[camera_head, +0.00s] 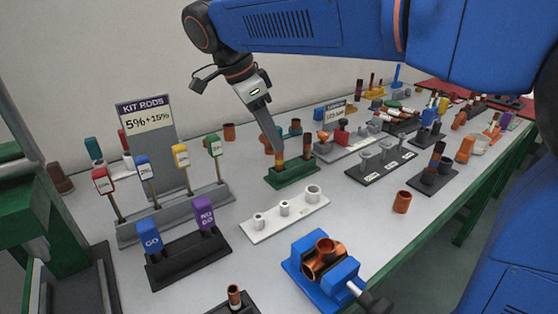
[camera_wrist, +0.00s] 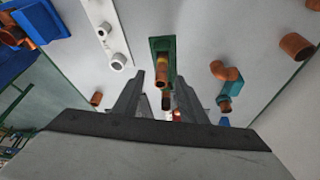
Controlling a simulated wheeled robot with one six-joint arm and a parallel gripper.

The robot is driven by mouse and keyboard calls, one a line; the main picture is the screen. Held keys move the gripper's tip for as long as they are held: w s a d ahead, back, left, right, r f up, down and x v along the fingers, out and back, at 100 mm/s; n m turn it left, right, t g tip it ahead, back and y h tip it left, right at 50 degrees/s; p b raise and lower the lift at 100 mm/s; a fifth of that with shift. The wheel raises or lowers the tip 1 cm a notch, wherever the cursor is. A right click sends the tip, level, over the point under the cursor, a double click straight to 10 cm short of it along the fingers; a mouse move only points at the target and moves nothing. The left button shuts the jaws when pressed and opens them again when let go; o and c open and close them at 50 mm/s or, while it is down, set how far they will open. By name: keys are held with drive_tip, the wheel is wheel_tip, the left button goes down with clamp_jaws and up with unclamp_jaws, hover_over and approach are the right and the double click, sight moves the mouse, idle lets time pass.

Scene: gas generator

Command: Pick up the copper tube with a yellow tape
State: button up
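A green stand (camera_head: 292,176) in the middle of the table holds two upright copper tubes. The copper tube with yellow tape (camera_head: 279,162) is in its left end, its top partly hidden by my gripper. The other tube (camera_head: 307,146) has a dark upper part and stands at the right end. My gripper (camera_head: 277,149) points down at the yellow-taped tube. In the wrist view my gripper (camera_wrist: 160,77) is open, with the green stand (camera_wrist: 155,44) and a yellow-banded tube (camera_wrist: 162,76) between its fingertips. I cannot tell whether a finger touches the tube.
A blue vise with copper fittings (camera_head: 325,262) is nearer. A copper ring (camera_head: 402,202) stands alone at right. Copper and teal fittings (camera_wrist: 225,90) lie beside the stand. The table front right has free room.

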sight(279, 160)
drive_tip(key=shift+x, duration=2.8)
drive_tip(key=shift+w+r, duration=0.1)
drive_tip(key=shift+w, duration=0.05)
drive_tip(key=shift+c, duration=0.5)
clamp_jaws()
